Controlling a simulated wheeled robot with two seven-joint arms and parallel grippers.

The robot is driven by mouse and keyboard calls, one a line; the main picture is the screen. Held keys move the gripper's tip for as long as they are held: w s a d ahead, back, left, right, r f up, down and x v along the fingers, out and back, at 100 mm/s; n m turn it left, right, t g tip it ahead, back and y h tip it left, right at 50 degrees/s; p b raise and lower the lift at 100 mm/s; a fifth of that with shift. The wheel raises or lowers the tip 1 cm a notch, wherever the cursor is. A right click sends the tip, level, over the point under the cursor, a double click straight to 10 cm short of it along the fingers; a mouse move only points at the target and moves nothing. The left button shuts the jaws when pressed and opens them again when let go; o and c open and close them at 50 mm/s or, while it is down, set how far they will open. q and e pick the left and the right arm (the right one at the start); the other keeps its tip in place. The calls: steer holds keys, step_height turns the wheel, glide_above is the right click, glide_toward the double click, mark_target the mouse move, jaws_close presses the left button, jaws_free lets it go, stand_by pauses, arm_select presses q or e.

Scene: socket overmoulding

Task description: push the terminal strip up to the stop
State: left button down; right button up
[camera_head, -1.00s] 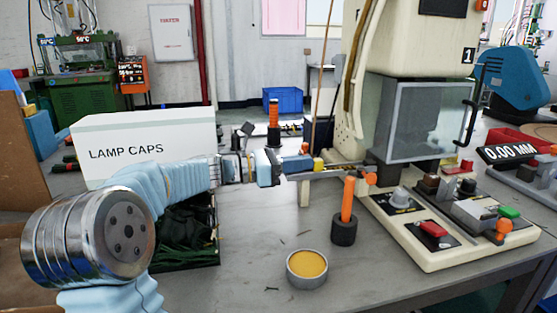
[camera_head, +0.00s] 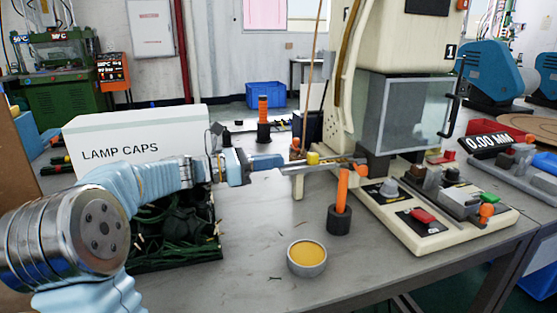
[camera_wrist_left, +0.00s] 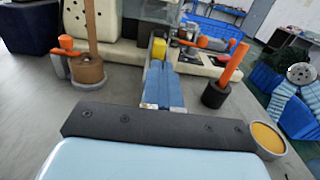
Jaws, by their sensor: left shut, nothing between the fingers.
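My left gripper (camera_head: 285,161) points to the right along a raised rail on the machine's left side. Its blue fingers are shut and empty; they also show in the wrist view (camera_wrist_left: 160,86). A yellow block (camera_head: 313,158) sits on the rail ahead of the fingertips, with a gap in the head view. In the wrist view the yellow block (camera_wrist_left: 158,48) appears just beyond the tips. What looks like the terminal strip (camera_head: 338,161) is a thin dark piece right of the block. I cannot tell whether it touches the stop. My right gripper is not in view.
An orange-handled tool (camera_head: 341,190) stands in a black holder below the rail. A round tin of yellow material (camera_head: 307,258) is at the front. The LAMP CAPS box (camera_head: 135,140) and a dark green tray (camera_head: 180,255) lie left. The machine (camera_head: 405,115) stands right.

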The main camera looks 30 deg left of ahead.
arm_select(q)
steer(key=v, duration=0.8)
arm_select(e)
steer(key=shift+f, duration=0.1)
